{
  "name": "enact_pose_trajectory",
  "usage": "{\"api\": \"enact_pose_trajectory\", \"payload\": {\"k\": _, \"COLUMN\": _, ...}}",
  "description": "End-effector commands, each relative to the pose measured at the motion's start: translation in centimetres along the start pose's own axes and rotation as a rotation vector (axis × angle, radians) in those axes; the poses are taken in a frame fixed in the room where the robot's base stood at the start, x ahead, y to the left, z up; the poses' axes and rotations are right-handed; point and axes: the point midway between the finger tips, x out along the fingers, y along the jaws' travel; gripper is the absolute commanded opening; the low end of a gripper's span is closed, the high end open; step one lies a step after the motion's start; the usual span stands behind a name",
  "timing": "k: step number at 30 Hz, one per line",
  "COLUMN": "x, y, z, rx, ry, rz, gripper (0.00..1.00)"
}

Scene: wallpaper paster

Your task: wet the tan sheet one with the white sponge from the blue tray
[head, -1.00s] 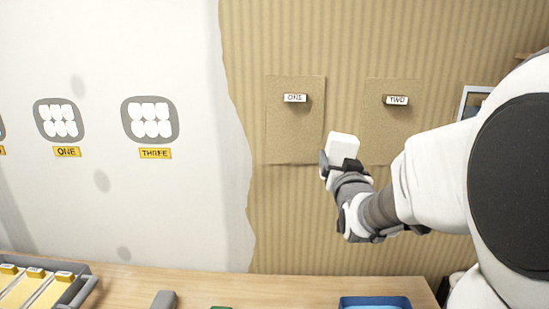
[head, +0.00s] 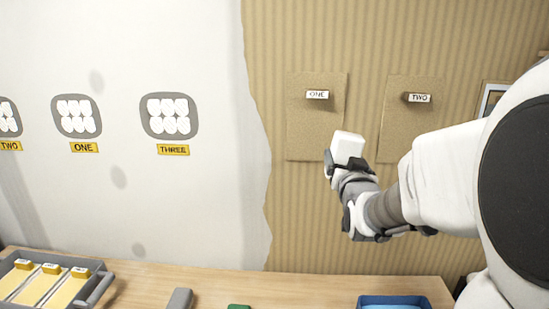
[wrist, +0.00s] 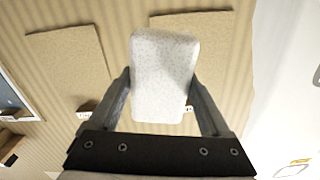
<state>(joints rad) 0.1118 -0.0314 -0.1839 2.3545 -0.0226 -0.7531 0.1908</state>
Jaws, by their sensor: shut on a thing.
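Tan sheet one (head: 312,132) hangs on the ribbed tan wall under a small tag reading ONE. My gripper (head: 345,164) is shut on the white sponge (head: 348,147) and holds it up in front of the wall, overlapping the lower right edge of sheet one. In the wrist view the sponge (wrist: 163,80) sits between both fingers (wrist: 160,105) and hides part of sheet one (wrist: 212,40). I cannot tell whether it touches the sheet. The blue tray (head: 370,303) is on the table below, cut by the frame's bottom edge.
Sheet two (head: 400,142) hangs just right of sheet one, tagged TWO. A grey tray (head: 103,288) with tagged yellow strips is at the table's left. A grey block (head: 180,299) and a green item (head: 238,306) lie between the trays. White wall panels fill the left.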

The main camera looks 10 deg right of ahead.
Motion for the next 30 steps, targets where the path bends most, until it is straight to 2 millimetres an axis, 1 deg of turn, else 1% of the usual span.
{"api": "enact_pose_trajectory", "payload": {"k": 1, "x": 0.0, "y": 0.1, "z": 0.3, "rx": 0.0, "ry": 0.002, "rz": 0.0, "gripper": 0.24}}
{"api": "enact_pose_trajectory", "payload": {"k": 2, "x": 0.3, "y": 0.1, "z": 0.2, "rx": 0.0, "ry": 0.001, "rz": 0.0, "gripper": 0.24}}
{"api": "enact_pose_trajectory", "payload": {"k": 12, "x": 4.3, "y": 0.0, "z": 0.2, "rx": -0.001, "ry": 0.001, "rz": 0.0, "gripper": 0.24}}
{"api": "enact_pose_trajectory", "payload": {"k": 16, "x": 5.5, "y": 0.0, "z": 0.1, "rx": 0.0, "ry": 0.001, "rz": 0.0, "gripper": 0.24}}
{"api": "enact_pose_trajectory", "payload": {"k": 21, "x": 6.3, "y": 0.0, "z": 0.1, "rx": 0.0, "ry": 0.0, "rz": 0.0, "gripper": 0.24}}
{"api": "enact_pose_trajectory", "payload": {"k": 30, "x": 6.5, "y": 0.0, "z": 0.0, "rx": 0.0, "ry": 0.0, "rz": 0.0, "gripper": 0.24}}
